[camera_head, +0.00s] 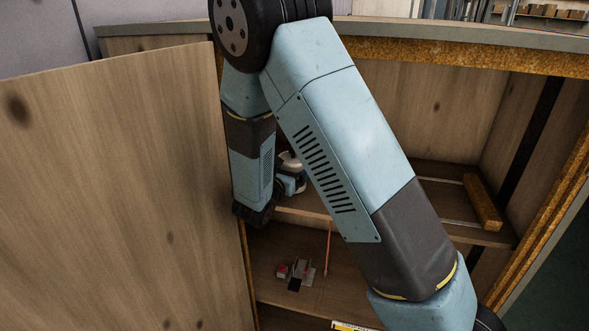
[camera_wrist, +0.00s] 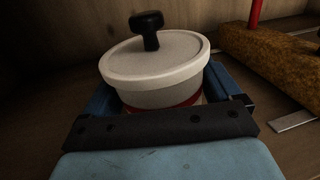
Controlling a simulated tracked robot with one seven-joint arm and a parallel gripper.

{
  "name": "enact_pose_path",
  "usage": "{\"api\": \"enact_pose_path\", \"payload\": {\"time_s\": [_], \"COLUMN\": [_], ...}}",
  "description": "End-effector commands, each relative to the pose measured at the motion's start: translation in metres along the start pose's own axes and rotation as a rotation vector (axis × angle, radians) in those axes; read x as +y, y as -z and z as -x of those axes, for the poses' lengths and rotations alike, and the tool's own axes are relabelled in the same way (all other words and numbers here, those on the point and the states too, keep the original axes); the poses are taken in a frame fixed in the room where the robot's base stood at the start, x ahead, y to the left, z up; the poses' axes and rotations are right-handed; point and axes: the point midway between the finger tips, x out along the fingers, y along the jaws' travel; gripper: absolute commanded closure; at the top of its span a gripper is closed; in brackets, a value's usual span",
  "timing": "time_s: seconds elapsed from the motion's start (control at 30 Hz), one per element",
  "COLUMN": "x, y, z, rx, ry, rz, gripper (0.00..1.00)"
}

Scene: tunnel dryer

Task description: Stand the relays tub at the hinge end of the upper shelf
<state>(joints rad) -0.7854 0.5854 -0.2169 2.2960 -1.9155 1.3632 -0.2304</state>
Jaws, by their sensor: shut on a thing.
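A round pale tub (camera_wrist: 155,88) with a wide lid, a black knob and a red band low on its side sits between the blue fingers of my gripper (camera_wrist: 160,105) in the wrist view. No label on it can be read. In the head view the white tub (camera_head: 291,160) shows partly behind my arm, at the left, door-side end of the upper shelf (camera_head: 440,198). My gripper (camera_head: 292,182) is shut on it there. The tub looks upright. Its base is hidden, so I cannot tell whether it touches the shelf.
The open wooden door (camera_head: 120,190) stands close left of my forearm. A rough brown block (camera_head: 482,203) lies at the upper shelf's right end; a similar block (camera_wrist: 275,60) shows in the wrist view. Small red, grey and dark parts (camera_head: 301,271) lie on the lower shelf near a thin red rod (camera_head: 328,250).

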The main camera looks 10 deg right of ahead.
Motion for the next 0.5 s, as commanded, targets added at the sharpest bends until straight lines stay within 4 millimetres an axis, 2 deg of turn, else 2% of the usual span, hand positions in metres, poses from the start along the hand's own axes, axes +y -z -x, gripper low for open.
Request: {"api": "enact_pose_path", "payload": {"time_s": [0.27,0.3,0.37,0.5], "x": [-0.0001,-0.0002,-0.0002,-0.0003], "y": [0.0013,0.0014,0.0013,0.0012], "z": [-0.0003,-0.0001,-0.0001,-0.0002], "rx": [-0.001,0.0,0.0,0.0], "ry": [0.001,0.0,0.0,0.001], "rz": [-0.001,0.0,0.0,0.0], "gripper": [0.59,0.05,0.0,0.0]}}
